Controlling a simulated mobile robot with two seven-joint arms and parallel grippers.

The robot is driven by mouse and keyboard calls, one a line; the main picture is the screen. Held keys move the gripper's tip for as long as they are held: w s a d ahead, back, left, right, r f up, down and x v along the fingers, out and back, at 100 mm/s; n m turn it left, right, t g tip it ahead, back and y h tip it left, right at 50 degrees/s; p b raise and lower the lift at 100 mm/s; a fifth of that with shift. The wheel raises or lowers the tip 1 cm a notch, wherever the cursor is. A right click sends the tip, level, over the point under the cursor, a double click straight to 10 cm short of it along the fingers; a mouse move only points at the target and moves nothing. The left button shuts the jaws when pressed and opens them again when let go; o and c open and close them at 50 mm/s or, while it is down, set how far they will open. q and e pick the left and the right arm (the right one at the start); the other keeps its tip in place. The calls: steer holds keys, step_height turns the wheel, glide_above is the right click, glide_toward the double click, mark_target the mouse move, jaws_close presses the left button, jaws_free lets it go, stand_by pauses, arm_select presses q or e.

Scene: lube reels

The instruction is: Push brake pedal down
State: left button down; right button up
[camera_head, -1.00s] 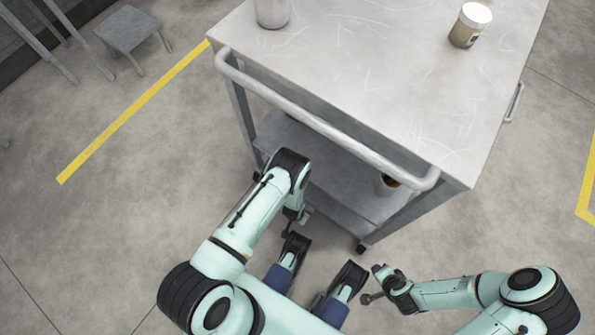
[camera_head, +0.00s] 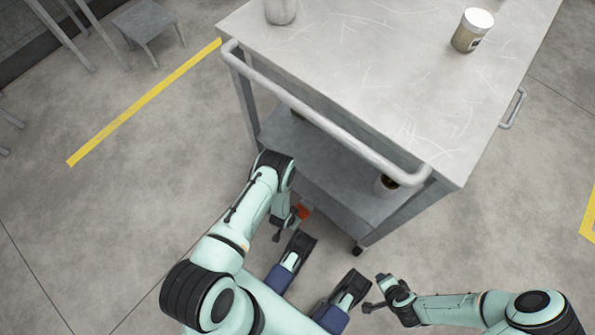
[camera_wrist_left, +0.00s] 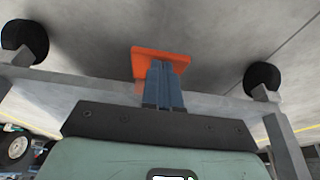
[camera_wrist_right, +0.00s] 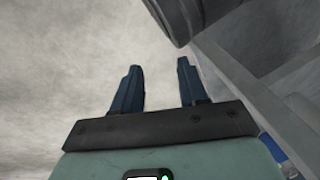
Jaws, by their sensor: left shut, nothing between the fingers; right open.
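The brake pedal is a flat orange plate (camera_wrist_left: 143,56) low at the near end of the cart, between two black wheels in the left wrist view. A small part of it also shows in the head view (camera_head: 304,212), beside my left wrist. My left gripper (camera_wrist_left: 160,66) is shut and empty. Its blue fingertips overlap the pedal's near edge in the left wrist view; I cannot tell whether they touch it. My right gripper (camera_wrist_right: 158,66) is open and empty, low to the right of the cart's near end.
The grey cart (camera_head: 365,75) has a tubular handle (camera_head: 310,112) above my left arm and a lower shelf (camera_head: 325,170) holding a container (camera_head: 385,186). A lidded jar (camera_head: 473,32) and a pale container (camera_head: 280,10) stand on top.

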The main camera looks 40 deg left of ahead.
arm_select(q)
steer(key=shift+s+f+t+b, duration=0.3)
steer(key=shift+f+t+b, duration=0.1)
steer(key=shift+f, duration=0.5)
steer(key=shift+s+f+t+b, duration=0.35)
steer(key=shift+f+b, duration=0.05)
steer(key=shift+f, duration=0.5)
steer(key=shift+s+f+t+b, duration=0.3)
steer(key=shift+f+t+b, duration=0.1)
steer(key=shift+f, duration=0.5)
arm_select(e)
steer(key=s+d+f+g, duration=0.1)
steer(key=s+f, duration=0.3)
steer(key=shift+s+f+g, duration=0.15)
steer(key=shift+s+g, duration=0.15)
steer(key=shift+s, duration=0.1)
steer(key=shift+d, duration=0.1)
